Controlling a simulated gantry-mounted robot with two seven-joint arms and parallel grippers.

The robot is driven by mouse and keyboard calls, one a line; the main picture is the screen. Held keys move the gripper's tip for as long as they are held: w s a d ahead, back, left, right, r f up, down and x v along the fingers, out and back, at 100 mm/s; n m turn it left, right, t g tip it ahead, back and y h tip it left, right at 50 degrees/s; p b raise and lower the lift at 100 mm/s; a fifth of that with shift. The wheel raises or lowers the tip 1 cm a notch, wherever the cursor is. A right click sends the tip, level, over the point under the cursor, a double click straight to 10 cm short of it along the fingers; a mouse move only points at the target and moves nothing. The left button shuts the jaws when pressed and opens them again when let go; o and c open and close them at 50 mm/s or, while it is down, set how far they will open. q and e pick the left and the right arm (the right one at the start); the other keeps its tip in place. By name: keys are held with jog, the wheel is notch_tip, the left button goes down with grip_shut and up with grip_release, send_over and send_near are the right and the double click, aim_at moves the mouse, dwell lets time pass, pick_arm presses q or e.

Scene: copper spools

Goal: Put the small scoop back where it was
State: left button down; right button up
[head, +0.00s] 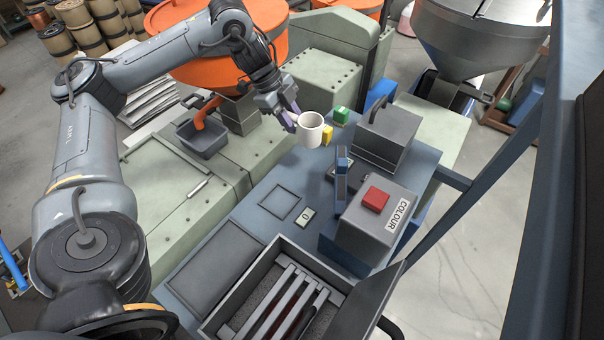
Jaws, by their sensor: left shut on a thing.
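My left gripper (289,122) reaches in from the upper left and is shut on the white mug (310,131), at the mug's left side. The mug is upright at the far left edge of the blue bench; whether its base touches the bench I cannot tell. An orange curved piece (204,112) stands in a dark grey bin (205,145) under the orange hopper; it may be the small scoop or a spout. No other scoop is plain to see. My right gripper is not in view.
A green block (341,116) and a yellow block (327,134) are close to the mug. A grey box with a red button, labelled COLOUR (362,224), stands on the blue bench (250,217). A slatted open case (222,307) is at the front. A steel hopper (480,40) stands behind right.

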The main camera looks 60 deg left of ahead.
pick_arm(q)
jog(key=shift+s+a+f, duration=0.1)
jog(key=shift+s+f, duration=0.15)
jog(key=shift+f, duration=0.2)
jog(key=shift+m, duration=0.3)
jog(key=f, duration=0.4)
jog(key=shift+s+f, duration=0.2)
jog(key=shift+f, duration=2.45)
jog(key=shift+f, duration=0.15)
jog(key=c, duration=0.9)
grip_release()
jog(key=v, duration=1.2)
jog(key=shift+w+a, duration=0.1)
jog(key=shift+a, duration=0.05)
